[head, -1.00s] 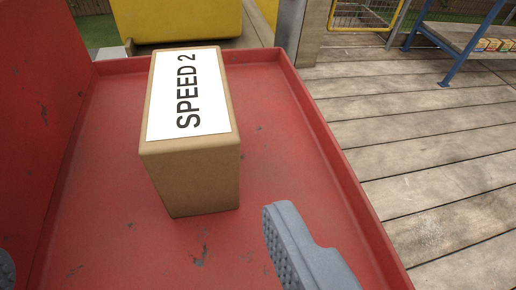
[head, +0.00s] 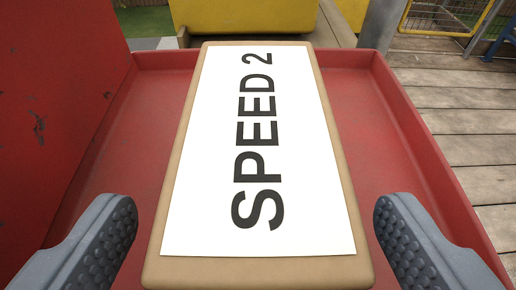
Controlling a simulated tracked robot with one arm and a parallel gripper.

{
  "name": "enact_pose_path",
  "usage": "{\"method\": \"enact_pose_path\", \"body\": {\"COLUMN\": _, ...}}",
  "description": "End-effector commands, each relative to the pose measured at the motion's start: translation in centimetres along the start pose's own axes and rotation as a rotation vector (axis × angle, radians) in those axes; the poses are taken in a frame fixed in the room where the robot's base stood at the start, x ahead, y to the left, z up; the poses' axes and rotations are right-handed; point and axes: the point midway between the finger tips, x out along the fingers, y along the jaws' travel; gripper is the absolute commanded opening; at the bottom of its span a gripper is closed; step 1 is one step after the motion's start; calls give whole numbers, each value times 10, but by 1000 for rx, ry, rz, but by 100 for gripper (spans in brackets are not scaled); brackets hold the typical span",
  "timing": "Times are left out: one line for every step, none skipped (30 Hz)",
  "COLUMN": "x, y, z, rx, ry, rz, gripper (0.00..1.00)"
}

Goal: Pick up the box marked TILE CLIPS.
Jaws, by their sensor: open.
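A brown cardboard box (head: 330,100) with a white label (head: 215,130) reading SPEED 2 fills the middle of the head view. It sits on a red metal tray (head: 410,150). No box marked TILE CLIPS shows in this view. My gripper (head: 255,240) is open, with one grey studded finger on each side of the box's near end. Visible gaps lie between the fingers and the box. The box's near face and lower sides are hidden from this angle.
A tall red panel (head: 55,110) rises at the left of the tray. The tray has a raised rim on the right. Wooden decking (head: 465,120) lies beyond it. A yellow container (head: 240,20) and a yellow mesh frame (head: 445,15) stand at the back.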

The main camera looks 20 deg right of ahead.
Motion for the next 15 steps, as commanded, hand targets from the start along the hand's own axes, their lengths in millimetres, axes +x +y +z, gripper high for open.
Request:
{"method": "enact_pose_path", "body": {"x": 7, "y": 2, "z": -1, "rx": 1, "ry": 0, "rz": 2, "gripper": 82}}
{"method": "enact_pose_path", "body": {"x": 11, "y": 2, "z": -3, "rx": 1, "ry": 1, "rz": 2, "gripper": 82}}
{"method": "enact_pose_path", "body": {"x": 17, "y": 1, "z": -5, "rx": 1, "ry": 2, "rz": 1, "gripper": 82}}
{"method": "enact_pose_path", "body": {"x": 21, "y": 1, "z": -6, "rx": 2, "ry": 3, "rz": 1, "gripper": 82}}
{"method": "enact_pose_path", "body": {"x": 25, "y": 1, "z": -7, "rx": 1, "ry": 3, "rz": 0, "gripper": 82}}
{"method": "enact_pose_path", "body": {"x": 30, "y": 1, "z": -6, "rx": 1, "ry": 2, "rz": 0, "gripper": 82}}
{"method": "enact_pose_path", "body": {"x": 33, "y": 2, "z": -5, "rx": 1, "ry": 0, "rz": 1, "gripper": 82}}
{"method": "enact_pose_path", "body": {"x": 36, "y": 2, "z": -5, "rx": 0, "ry": 0, "rz": 1, "gripper": 82}}
{"method": "enact_pose_path", "body": {"x": 40, "y": 1, "z": -5, "rx": 0, "ry": 0, "rz": 1, "gripper": 82}}
{"method": "enact_pose_path", "body": {"x": 41, "y": 1, "z": -5, "rx": 0, "ry": 0, "rz": 1, "gripper": 82}}
{"method": "enact_pose_path", "body": {"x": 43, "y": 1, "z": -5, "rx": 0, "ry": 0, "rz": 1, "gripper": 82}}
{"method": "enact_pose_path", "body": {"x": 44, "y": 1, "z": -6, "rx": 0, "ry": 1, "rz": 0, "gripper": 82}}
{"method": "enact_pose_path", "body": {"x": 45, "y": 1, "z": -6, "rx": 0, "ry": 1, "rz": 0, "gripper": 82}}
{"method": "enact_pose_path", "body": {"x": 45, "y": 1, "z": -6, "rx": 0, "ry": 1, "rz": 0, "gripper": 82}}
{"method": "enact_pose_path", "body": {"x": 45, "y": 1, "z": -6, "rx": 0, "ry": 2, "rz": 0, "gripper": 82}}
